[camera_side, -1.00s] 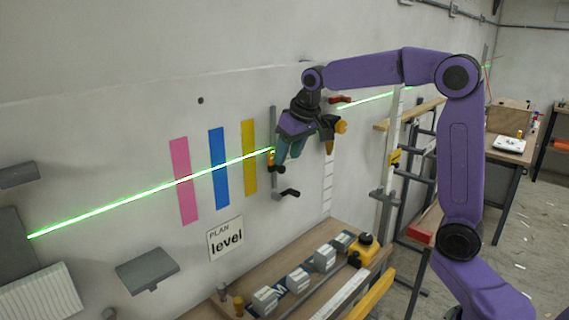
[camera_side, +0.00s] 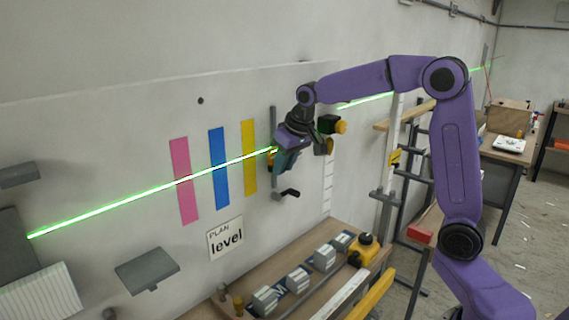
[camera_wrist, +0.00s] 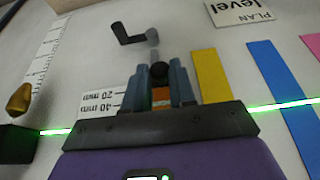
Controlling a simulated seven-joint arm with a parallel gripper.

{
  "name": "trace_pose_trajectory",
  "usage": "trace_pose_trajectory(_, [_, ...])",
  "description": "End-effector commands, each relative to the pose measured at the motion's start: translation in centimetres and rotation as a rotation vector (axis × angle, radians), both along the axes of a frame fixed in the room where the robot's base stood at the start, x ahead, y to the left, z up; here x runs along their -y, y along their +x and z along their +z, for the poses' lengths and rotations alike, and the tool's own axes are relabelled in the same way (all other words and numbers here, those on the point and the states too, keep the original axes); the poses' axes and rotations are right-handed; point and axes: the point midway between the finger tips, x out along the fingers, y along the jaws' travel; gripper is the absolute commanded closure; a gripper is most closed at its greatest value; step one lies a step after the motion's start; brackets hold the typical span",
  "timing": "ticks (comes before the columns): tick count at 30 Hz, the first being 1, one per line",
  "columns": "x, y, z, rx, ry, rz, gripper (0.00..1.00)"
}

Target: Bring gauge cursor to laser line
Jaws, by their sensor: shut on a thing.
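The gauge is a grey upright rail (camera_side: 273,125) on the wall, with a black crank handle (camera_side: 288,193) at its lower end. Its orange cursor (camera_wrist: 161,97) with a round black knob (camera_wrist: 160,72) sits between my fingers in the wrist view. My gripper (camera_side: 283,166) is shut on the cursor; in the side view it covers much of it. The green laser line (camera_side: 110,206) crosses the wall and meets the rail close to the gripper. It also shows in the wrist view (camera_wrist: 280,107), passing behind my gripper, so the exact offset from the cursor is hidden.
Pink (camera_side: 184,180), blue (camera_side: 218,168) and yellow (camera_side: 249,157) strips are on the wall left of the rail. A dark box with a yellow knob (camera_side: 341,127) is right of my gripper. A bench (camera_side: 239,290) with grey blocks lies below. A "PLAN level" sign (camera_side: 225,239) hangs lower left.

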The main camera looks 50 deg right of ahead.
Motion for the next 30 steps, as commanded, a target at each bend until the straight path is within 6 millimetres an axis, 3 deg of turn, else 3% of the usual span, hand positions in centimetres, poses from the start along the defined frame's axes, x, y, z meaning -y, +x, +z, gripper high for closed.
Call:
trace_pose_trajectory(7, [0.0,0.0,1.5,0.003,0.0,0.0,1.0])
trace_pose_trajectory(15, [0.0,0.0,1.6,0.002,0.0,0.0,1.0])
trace_pose_trajectory(16, [0.0,0.0,1.6,0.002,0.0,0.0,0.72])
trace_pose_trajectory(18, [0.0,0.0,1.6,0.002,0.0,0.0,0.51])
trace_pose_trajectory(30, [0.0,-0.2,2.1,0.002,0.0,0.0,0.51])
